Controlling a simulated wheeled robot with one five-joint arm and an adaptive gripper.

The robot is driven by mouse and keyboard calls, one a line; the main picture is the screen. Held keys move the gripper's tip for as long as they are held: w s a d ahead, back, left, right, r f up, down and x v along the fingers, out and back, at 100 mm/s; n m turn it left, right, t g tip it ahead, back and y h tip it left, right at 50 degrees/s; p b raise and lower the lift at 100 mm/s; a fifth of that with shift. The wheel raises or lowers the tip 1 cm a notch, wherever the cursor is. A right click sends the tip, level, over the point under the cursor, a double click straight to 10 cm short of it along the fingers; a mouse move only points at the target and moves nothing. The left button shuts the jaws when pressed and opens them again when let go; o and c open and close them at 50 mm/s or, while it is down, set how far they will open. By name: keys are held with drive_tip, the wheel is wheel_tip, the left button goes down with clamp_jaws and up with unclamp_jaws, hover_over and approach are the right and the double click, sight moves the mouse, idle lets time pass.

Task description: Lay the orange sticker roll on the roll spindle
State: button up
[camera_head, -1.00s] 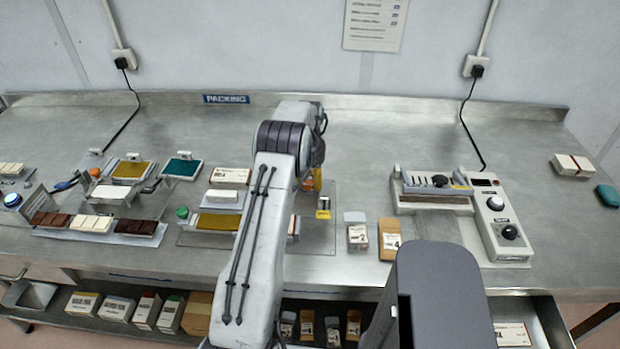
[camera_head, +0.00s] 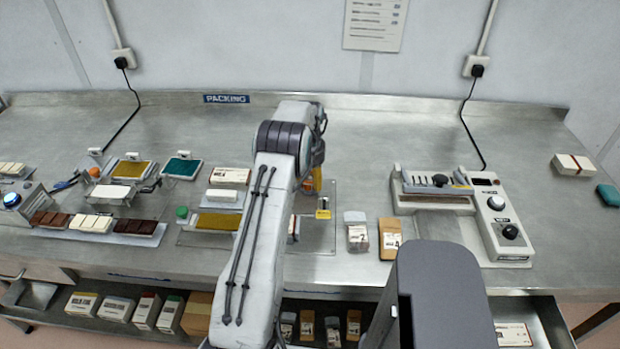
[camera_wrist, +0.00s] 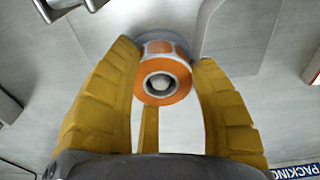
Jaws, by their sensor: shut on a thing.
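The orange sticker roll (camera_wrist: 178,88) shows in the wrist view, with a pale band of labels and a grey core. It sits between the two yellow fingers of my gripper (camera_wrist: 164,86), which are shut on it. A pale rounded tip, perhaps the end of the roll spindle (camera_wrist: 160,83), shows inside the core. A grey round base (camera_wrist: 184,37) lies partly hidden behind the roll. I cannot tell how far the roll is down around the spindle. In the head view my arm hides most of the gripper, and a little orange (camera_head: 308,186) shows beside it.
A small yellow-labelled part (camera_head: 323,213) stands just right of my arm. Two small packs (camera_head: 356,236) (camera_head: 389,240) stand near the front edge. A sealing machine (camera_head: 437,190) is to the right. Trays and chocolate bars fill the left. The back centre is clear.

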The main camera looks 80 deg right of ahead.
drive_tip(key=o, duration=1.2)
drive_tip(key=shift+r, duration=0.1)
drive_tip(key=r, duration=0.8)
drive_tip(key=a+r, duration=0.1)
drive_tip(key=r, duration=0.2)
drive_tip(key=shift+a+r, duration=0.1)
drive_tip(key=shift+r, duration=0.3)
